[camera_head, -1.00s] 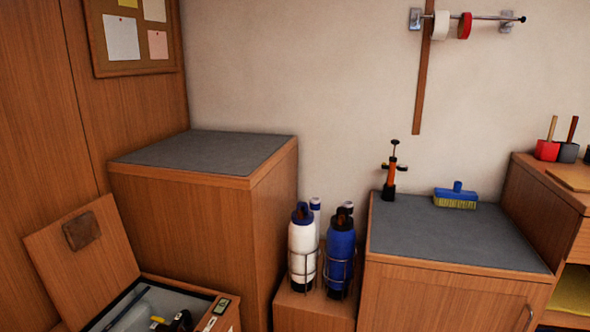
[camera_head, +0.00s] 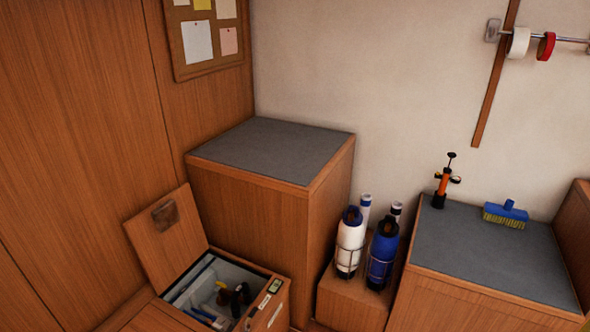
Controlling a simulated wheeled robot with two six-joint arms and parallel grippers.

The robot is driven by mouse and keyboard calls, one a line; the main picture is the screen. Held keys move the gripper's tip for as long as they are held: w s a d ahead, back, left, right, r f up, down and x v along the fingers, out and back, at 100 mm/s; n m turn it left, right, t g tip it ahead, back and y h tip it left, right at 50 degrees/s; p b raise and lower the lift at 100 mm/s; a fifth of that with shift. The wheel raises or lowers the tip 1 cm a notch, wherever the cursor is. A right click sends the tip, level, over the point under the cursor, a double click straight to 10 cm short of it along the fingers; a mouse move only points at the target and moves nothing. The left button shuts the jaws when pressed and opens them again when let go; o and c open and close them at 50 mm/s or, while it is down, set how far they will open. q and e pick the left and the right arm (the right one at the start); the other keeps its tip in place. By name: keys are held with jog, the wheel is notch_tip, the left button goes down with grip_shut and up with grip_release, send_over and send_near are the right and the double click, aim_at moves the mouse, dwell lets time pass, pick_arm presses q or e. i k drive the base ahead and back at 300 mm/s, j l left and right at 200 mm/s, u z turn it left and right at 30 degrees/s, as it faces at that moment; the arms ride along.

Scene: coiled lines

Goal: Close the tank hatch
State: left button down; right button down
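The tank hatch (camera_head: 172,243) is a wooden lid with a brown patch on its inner face. It stands raised and leans back, hinged along the far left edge of an open wooden box (camera_head: 279,309). The box's light interior holds several small items, among them a blue-and-white one, a yellow one and dark ones. A small device with a green display (camera_head: 275,286) sits on the box's right rim. Neither of my grippers shows in the head view.
A tall wooden cabinet (camera_head: 272,150) with a grey top stands behind the box. White (camera_head: 350,244) and blue (camera_head: 382,254) bottles in wire holders stand to its right. A grey-topped counter (camera_head: 490,262) at the right carries an orange pump (camera_head: 442,187) and a blue brush (camera_head: 506,211).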

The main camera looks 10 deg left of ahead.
aim_at(167, 237)
jog(key=u, duration=1.9)
jog(key=l+u, duration=0.1)
jog(key=l, duration=0.15)
